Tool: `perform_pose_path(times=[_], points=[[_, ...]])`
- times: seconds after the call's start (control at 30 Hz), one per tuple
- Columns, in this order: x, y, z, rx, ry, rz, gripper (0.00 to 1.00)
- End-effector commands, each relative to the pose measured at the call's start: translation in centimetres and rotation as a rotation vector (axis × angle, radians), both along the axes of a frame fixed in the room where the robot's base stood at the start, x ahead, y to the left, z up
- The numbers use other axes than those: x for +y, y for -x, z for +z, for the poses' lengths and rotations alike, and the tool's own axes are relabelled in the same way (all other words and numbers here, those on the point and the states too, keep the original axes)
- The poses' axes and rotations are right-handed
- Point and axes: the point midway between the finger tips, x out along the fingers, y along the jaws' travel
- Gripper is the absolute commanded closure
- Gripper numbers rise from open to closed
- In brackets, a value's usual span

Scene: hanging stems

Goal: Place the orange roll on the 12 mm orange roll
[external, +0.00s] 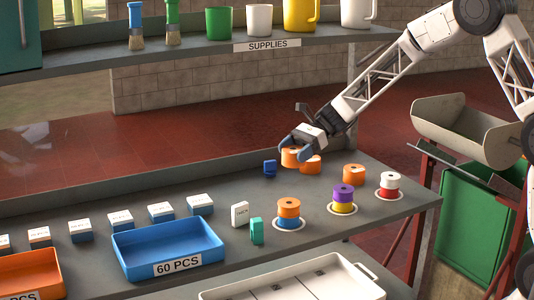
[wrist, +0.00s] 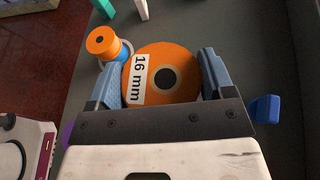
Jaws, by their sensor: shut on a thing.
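My gripper (external: 298,152) is shut on an orange roll (external: 290,157) near the back edge of the table. In the wrist view this roll (wrist: 165,75) sits between both fingers (wrist: 163,72), with its label reading "16 mm". A second orange roll (external: 310,165) is close by on its right, partly covered. A third orange roll (external: 354,174) stands farther right. Another orange roll (external: 289,204) is on a blue roll (external: 289,222) on a white round base; this stack also shows in the wrist view (wrist: 102,41). No 12 mm label can be read.
A purple roll on yellow (external: 343,192) and a white roll on red (external: 389,181) stand to the right. A small blue block (external: 270,167) is just left of the held roll. White (external: 240,214) and teal (external: 256,231) blocks stand nearer the front. A blue tray (external: 168,250) lies left.

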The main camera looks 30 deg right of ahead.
Motion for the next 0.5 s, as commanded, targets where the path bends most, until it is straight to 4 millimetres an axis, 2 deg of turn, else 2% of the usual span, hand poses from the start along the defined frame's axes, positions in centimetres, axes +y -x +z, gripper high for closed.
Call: perform_pose_path(times=[0.27,0.5], points=[[-7.1,2.8,0.4,0.001,-0.002,-0.100,0.52],[-13.1,6.2,0.6,0.000,-0.002,-0.196,0.52]])
